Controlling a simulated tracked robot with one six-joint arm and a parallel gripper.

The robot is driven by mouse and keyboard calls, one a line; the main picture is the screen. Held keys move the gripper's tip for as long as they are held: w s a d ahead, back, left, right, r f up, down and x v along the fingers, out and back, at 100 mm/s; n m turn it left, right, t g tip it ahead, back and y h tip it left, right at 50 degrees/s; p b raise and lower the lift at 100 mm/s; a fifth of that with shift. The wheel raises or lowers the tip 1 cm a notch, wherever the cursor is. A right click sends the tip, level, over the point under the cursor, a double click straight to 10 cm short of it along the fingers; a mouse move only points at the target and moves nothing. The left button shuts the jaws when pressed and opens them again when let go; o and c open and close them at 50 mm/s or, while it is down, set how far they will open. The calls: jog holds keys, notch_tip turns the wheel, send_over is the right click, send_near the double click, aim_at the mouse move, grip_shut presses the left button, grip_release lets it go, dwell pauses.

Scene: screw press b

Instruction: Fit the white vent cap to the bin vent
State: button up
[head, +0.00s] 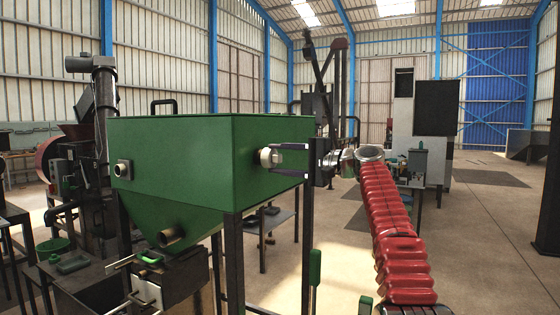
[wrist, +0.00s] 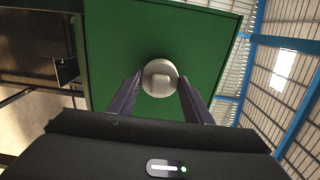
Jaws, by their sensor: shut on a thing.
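The white vent cap (head: 267,158) is between the fingertips of my gripper (head: 280,160), close to the right-hand face of the green bin (head: 180,150). In the wrist view the round cap (wrist: 160,70) sits between the two dark fingers of my gripper (wrist: 160,82), which are shut on it. The green bin wall (wrist: 205,50) fills the background behind the cap. I cannot tell whether the cap touches the wall. No vent shows behind the cap; the cap would hide anything there.
A pale round fitting (head: 123,170) sticks out of the bin's left face, and a pipe stub (head: 171,237) out of its lower slope. A dark handle (head: 164,103) stands on the bin top. Dark legs (head: 233,265) carry the bin. Open floor lies to the right.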

jog(key=o, duration=1.7)
jog(key=shift+c, duration=0.2)
jog(key=shift+d, duration=0.1)
jog(key=v, duration=1.3)
jog(key=shift+s+d, duration=0.2)
jog(key=shift+d, duration=0.1)
jog(key=shift+f, duration=0.1)
